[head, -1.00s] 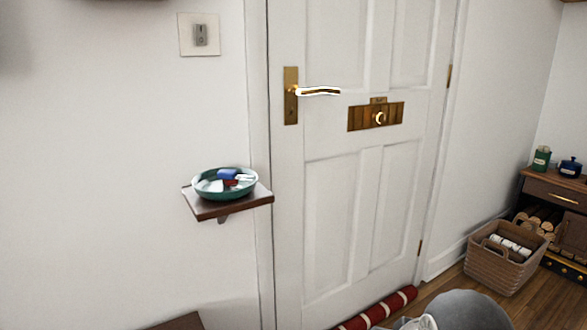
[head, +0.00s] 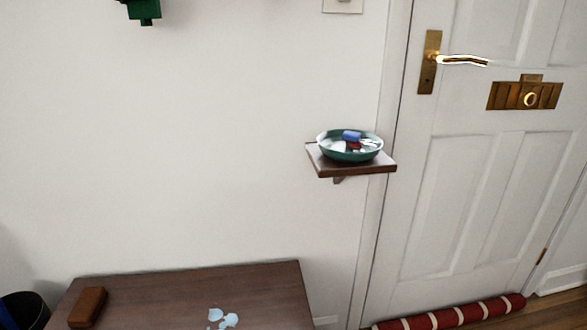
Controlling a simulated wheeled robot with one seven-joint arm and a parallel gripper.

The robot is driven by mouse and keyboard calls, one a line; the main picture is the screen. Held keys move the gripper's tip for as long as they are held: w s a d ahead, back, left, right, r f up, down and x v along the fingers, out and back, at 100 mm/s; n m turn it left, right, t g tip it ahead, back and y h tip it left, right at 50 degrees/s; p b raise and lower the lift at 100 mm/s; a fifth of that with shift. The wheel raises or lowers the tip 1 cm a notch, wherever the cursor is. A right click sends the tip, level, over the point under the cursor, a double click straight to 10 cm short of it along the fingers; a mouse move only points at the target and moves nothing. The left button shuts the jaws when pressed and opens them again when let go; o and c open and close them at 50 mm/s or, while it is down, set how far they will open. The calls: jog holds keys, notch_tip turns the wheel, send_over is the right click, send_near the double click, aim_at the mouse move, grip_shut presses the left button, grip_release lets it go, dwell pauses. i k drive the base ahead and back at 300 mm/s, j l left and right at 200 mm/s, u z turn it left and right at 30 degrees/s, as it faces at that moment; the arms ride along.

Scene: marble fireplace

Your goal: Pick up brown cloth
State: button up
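A small brown oblong thing (head: 87,307) lies on the left part of a dark wooden table (head: 190,285) at the bottom of the head view. It looks thick and block-like, and I cannot tell whether it is the brown cloth. No other cloth shows clearly. My gripper is not in view.
Pale blue patches (head: 222,319) lie on the tabletop. A small wall shelf (head: 330,168) holds a green bowl (head: 350,156) of small items. A white door (head: 470,190) is at right, with a red striped draught roll (head: 455,315) at its foot. A dark bin (head: 24,310) stands left.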

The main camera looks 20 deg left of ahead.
aim_at(86, 312)
jog(key=u, duration=2.5)
